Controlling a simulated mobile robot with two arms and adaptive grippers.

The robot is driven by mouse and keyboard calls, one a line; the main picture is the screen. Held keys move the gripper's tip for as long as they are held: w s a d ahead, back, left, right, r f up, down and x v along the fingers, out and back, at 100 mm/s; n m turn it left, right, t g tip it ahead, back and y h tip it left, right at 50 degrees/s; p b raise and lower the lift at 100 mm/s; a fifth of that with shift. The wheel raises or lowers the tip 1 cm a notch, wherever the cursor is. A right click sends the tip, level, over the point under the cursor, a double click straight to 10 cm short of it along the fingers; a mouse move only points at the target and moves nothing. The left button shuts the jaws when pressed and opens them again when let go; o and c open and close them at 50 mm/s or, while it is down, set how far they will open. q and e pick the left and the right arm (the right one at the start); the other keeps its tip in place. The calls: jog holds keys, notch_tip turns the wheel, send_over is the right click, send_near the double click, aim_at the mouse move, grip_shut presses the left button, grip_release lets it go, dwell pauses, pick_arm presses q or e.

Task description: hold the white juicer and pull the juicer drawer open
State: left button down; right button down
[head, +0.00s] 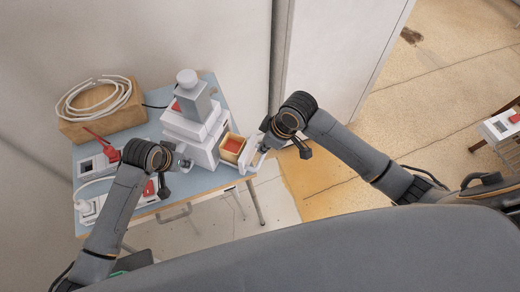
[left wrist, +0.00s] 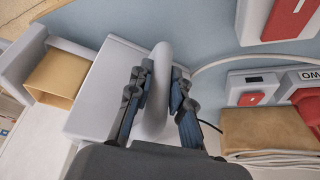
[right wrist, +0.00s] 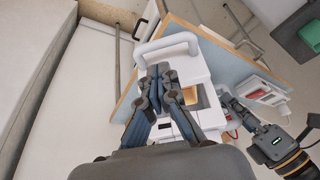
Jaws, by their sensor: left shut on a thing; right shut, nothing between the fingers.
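The white juicer (head: 192,128) stands upright on the blue tabletop. Its drawer (head: 233,147) sticks out on the right side, open, with a tan inside and something reddish in it. It also shows in the left wrist view (left wrist: 58,78). My left gripper (head: 181,160) is shut on a rounded white part of the juicer (left wrist: 161,75), on its near side. My right gripper (head: 262,148) is at the drawer's front. In the right wrist view its fingers (right wrist: 160,72) are together and empty beside the white drawer handle (right wrist: 166,44); whether they touch it I cannot tell.
A tan box with a coiled white cable (head: 98,112) stands at the table's back left. White switch boxes with red parts (head: 100,163) lie at the left. A tall pale cabinet (head: 340,50) stands behind at the right.

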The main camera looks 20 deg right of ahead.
pick_arm(q)
jog(key=c, duration=1.1)
grip_release()
jog(key=shift+c, duration=0.2)
pick_arm(e)
jog(key=v, duration=0.5)
jog(key=shift+r, duration=0.2)
